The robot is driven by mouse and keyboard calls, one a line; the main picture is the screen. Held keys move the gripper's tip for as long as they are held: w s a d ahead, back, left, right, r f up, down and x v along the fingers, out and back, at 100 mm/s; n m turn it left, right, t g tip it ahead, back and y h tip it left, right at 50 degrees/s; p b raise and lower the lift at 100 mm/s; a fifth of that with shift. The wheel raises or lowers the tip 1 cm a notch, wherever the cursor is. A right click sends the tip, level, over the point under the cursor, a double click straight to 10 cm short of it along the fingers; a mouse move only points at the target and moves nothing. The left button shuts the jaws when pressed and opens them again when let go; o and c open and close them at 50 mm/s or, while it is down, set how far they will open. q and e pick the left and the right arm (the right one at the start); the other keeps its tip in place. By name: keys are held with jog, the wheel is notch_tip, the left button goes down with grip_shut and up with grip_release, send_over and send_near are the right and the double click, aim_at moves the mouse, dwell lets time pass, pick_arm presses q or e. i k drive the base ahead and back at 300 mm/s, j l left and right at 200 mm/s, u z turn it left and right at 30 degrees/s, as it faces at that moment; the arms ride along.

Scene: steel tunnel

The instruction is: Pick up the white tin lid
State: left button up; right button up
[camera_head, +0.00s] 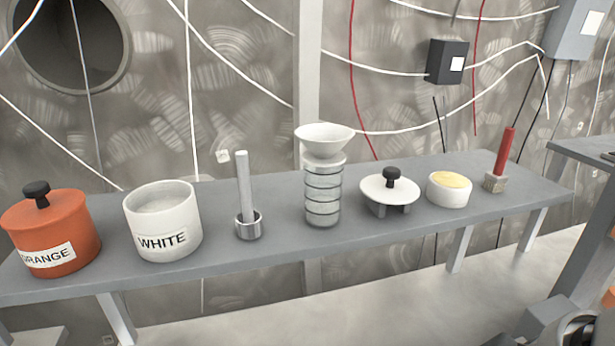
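The white tin lid (378,188) is a round white disc with a black knob on top. It rests on a small dark grey stand (378,209) on the grey bench, right of the middle. The white tin (164,236) is labelled WHITE and stands open on the left part of the bench.
On the bench (280,256) stand a lidded orange tin (77,232), a grey rod in a metal cup (248,228), a ringed clear jar with a white funnel (324,140), a white bowl with yellow contents (448,194) and a red rod in a block (505,155). Cables hang behind.

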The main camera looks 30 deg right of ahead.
aim_at(388, 187)
jog(key=z, duration=1.4)
